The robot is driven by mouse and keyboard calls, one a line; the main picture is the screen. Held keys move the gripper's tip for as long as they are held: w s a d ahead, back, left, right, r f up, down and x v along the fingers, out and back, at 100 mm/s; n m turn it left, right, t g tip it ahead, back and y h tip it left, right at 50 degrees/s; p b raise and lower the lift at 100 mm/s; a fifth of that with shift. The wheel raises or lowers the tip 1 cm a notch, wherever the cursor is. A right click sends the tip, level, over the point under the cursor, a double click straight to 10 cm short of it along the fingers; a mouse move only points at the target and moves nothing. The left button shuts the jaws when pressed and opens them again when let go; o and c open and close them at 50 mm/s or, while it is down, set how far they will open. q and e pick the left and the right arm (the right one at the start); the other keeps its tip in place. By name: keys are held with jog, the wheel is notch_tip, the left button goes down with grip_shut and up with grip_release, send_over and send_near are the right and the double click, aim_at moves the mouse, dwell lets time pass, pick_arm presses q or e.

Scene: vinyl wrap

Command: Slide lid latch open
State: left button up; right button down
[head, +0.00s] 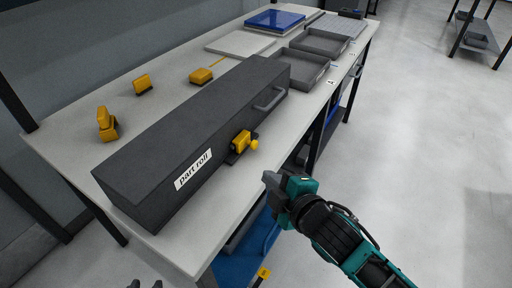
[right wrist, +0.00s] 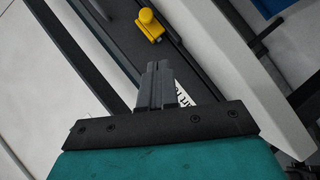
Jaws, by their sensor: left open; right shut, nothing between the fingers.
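A long dark grey box (head: 185,135) with a white "part roll" label (head: 193,171) lies along the front of the table. Its yellow lid latch (head: 241,141) with a small knob sits on the front face, right of the label. The yellow latch also shows in the right wrist view (right wrist: 149,25), beyond my fingertips. My right gripper (head: 270,180) is off the table's front edge, apart from the latch. In the right wrist view its fingers (right wrist: 157,68) are shut with nothing between them. My left gripper (head: 144,284) just shows at the bottom edge, fingertips apart and empty.
A dark handle (head: 269,99) sticks out from the box's front, right of the latch. Yellow items (head: 107,124) stand behind the box. Grey trays (head: 303,66) and a blue panel (head: 274,20) lie at the far end.

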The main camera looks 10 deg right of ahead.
jog(key=shift+w+a+r+n, duration=0.1)
jog(key=shift+r+n, duration=0.15)
jog(key=shift+r, duration=0.1)
jog(key=shift+w+a+r+n, duration=0.1)
jog(key=shift+r+n, duration=0.15)
jog(key=shift+r, duration=0.1)
send_near(247, 143)
jog(key=a, duration=0.1)
jog(key=w+a, duration=0.1)
jog(key=a, duration=0.1)
jog(key=shift+b, duration=0.4)
jog(key=shift+w+d+f, duration=0.3)
jog(key=shift+w, duration=0.2)
jog(key=shift+w+d+f, duration=0.3)
jog(key=shift+w, duration=0.15)
jog(key=shift+w+d+f, duration=0.3)
jog(key=shift+w+d, duration=0.05)
jog(key=shift+w, duration=0.15)
